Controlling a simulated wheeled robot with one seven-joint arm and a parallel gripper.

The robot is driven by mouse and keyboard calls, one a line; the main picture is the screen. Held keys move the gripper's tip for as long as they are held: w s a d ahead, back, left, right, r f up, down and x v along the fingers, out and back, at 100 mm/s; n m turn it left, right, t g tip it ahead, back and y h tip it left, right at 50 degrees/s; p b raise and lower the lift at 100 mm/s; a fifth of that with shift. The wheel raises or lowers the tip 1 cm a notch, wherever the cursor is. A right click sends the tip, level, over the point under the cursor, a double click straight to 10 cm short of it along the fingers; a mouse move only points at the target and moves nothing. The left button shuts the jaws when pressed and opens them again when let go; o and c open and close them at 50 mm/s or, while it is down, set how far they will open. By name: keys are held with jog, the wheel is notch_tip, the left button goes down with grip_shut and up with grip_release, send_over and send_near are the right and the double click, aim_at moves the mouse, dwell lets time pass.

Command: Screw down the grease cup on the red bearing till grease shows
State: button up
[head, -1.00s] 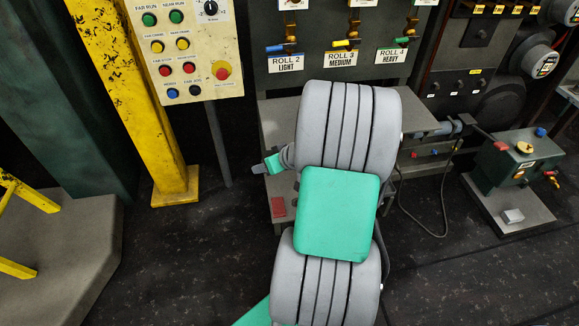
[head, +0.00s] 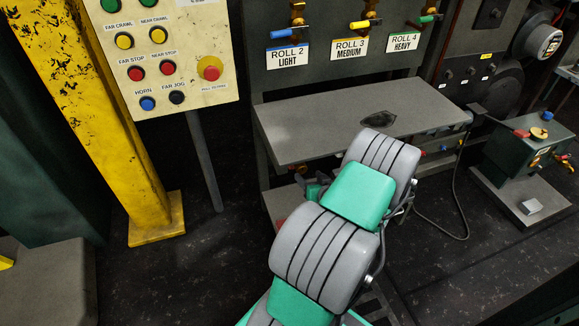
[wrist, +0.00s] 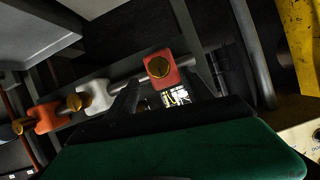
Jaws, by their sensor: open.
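My gripper (wrist: 162,76) is open, with dark fingers either side of the red bearing in the picture. A gap seems to remain between fingers and cup, but the depth is hard to tell. In the head view my arm reaches down at the front of the grey bench, and the gripper and red bearing are mostly hidden.
A white bearing (wrist: 95,97) and an orange bearing (wrist: 44,117), also with brass cups, line the rail to the left. The grey bench top (head: 330,124) overhangs this area. A yellow post (head: 100,125) and button panel (head: 172,58) stand left.

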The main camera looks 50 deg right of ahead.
aim_at(303, 170)
jog(key=b+x, duration=0.2)
jog(key=x, duration=0.4)
jog(key=shift+w+d+f, duration=0.25)
jog(key=shift+f, duration=0.05)
jog(key=shift+w+d, duration=0.2)
jog(key=shift+w, duration=0.15)
grip_shut()
